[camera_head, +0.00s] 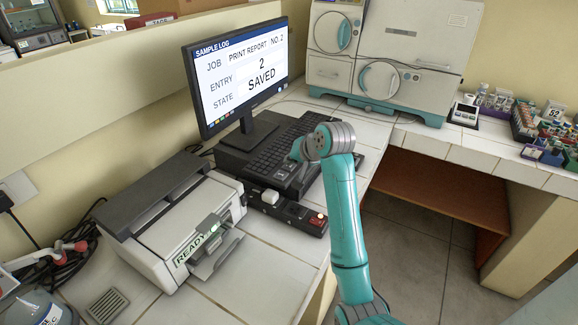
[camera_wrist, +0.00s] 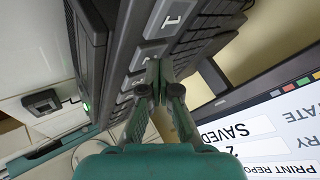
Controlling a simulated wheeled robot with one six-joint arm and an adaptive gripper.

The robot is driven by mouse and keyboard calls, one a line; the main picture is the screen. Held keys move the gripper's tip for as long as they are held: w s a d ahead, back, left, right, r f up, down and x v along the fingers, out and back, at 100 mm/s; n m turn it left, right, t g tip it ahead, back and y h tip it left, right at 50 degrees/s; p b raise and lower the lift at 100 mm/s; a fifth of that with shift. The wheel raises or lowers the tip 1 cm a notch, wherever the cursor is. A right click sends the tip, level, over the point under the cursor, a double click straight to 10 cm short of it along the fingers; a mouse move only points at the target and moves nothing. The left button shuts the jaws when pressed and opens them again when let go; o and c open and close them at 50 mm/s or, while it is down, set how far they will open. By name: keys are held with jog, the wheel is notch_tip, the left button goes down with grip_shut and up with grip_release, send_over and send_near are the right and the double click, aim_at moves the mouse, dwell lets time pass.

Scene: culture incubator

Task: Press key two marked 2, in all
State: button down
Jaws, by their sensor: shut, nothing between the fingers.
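The black keyboard (camera_head: 268,158) lies on the white bench in front of the monitor (camera_head: 240,72). The monitor's sample log reads JOB PRINT REPORT NO. 2, ENTRY 2, STATE SAVED. My gripper is over the keyboard and partly hidden by my wrist in the head view. In the wrist view my gripper (camera_wrist: 162,78) is shut and empty, with its fingertips close to the grey keys. A large grey key (camera_wrist: 170,18) with a pale mark shows beyond the tips.
A printer (camera_head: 170,225) with a READY label stands left of the keyboard. A dark strip with a white button (camera_head: 270,196) and a red switch (camera_head: 317,219) lies in front. An incubator (camera_head: 390,50) stands behind; small bottles and racks (camera_head: 540,125) are at the right.

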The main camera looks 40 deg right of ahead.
aim_at(291, 167)
jog(key=shift+r, duration=0.65)
jog(key=shift+r, duration=0.1)
jog(key=shift+r, duration=2.4)
